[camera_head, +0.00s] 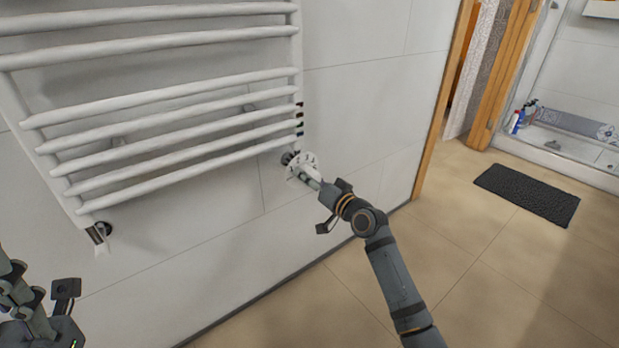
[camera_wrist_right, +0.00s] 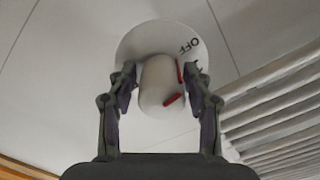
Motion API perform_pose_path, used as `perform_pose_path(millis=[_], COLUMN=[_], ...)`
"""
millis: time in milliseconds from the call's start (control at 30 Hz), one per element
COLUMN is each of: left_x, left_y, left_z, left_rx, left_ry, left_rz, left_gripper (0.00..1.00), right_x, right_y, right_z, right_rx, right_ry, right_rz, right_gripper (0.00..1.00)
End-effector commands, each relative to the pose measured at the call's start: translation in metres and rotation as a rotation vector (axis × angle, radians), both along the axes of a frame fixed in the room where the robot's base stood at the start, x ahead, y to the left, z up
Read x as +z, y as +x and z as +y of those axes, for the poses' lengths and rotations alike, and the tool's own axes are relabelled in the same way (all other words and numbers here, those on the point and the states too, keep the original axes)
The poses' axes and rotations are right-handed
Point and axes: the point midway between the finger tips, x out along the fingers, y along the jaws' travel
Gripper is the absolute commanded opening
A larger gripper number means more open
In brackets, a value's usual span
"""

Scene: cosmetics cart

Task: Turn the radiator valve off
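The radiator valve has a round white dial plate (camera_head: 304,160) and a white knob at the lower right end of the radiator. In the right wrist view, the dial plate (camera_wrist_right: 140,38) carries black "OFF" lettering at its upper right. The white knob (camera_wrist_right: 156,84) has red marks on its right side. My right gripper (camera_wrist_right: 160,75) has one finger on each side of the knob, apart, with narrow gaps seeming to show; firm contact cannot be seen. In the head view my right gripper (camera_head: 316,182) is at the valve. My left gripper (camera_head: 18,272) is partly cut off at the lower left.
The white towel radiator (camera_head: 170,130) hangs on the tiled wall, with another fitting (camera_head: 99,233) at its lower left end. A wooden door frame (camera_head: 440,100), a dark mat (camera_head: 527,194) and a shower area are to the right. The floor between is clear.

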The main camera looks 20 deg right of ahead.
Motion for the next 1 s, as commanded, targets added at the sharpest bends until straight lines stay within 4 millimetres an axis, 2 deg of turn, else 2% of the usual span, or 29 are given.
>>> perform_pose_path(millis=[333, 433, 567, 700, 800, 1000], left_x=[-0.001, -0.001, -0.001, 0.000, 0.000, 0.000], left_y=[0.001, 0.001, 0.001, 0.000, 0.000, 0.000], left_z=[0.000, 0.000, 0.000, 0.000, 0.000, 0.000], left_rx=[-0.001, -0.001, -0.001, -0.001, -0.001, 0.000], left_ry=[0.001, 0.002, 0.001, 0.001, 0.001, 0.001], left_rz=[0.004, 0.005, 0.003, 0.002, 0.002, 0.001], left_gripper=[0.40, 0.40, 0.40, 0.40, 0.40, 0.40], right_x=[0.002, 0.002, 0.000, 0.000, 0.000, 0.001], right_y=[0.000, -0.007, -0.031, -0.067, -0.087, -0.107], right_z=[0.000, -0.003, -0.012, -0.025, -0.032, -0.040], right_rx=[-0.001, -0.002, -0.001, 0.001, 0.000, -0.003], right_ry=[0.001, -0.001, -0.007, -0.010, -0.009, -0.006], right_rz=[-0.004, -0.004, -0.002, -0.001, 0.000, -0.002], right_gripper=[0.63, 0.63, 0.63, 0.63, 0.63, 0.63])
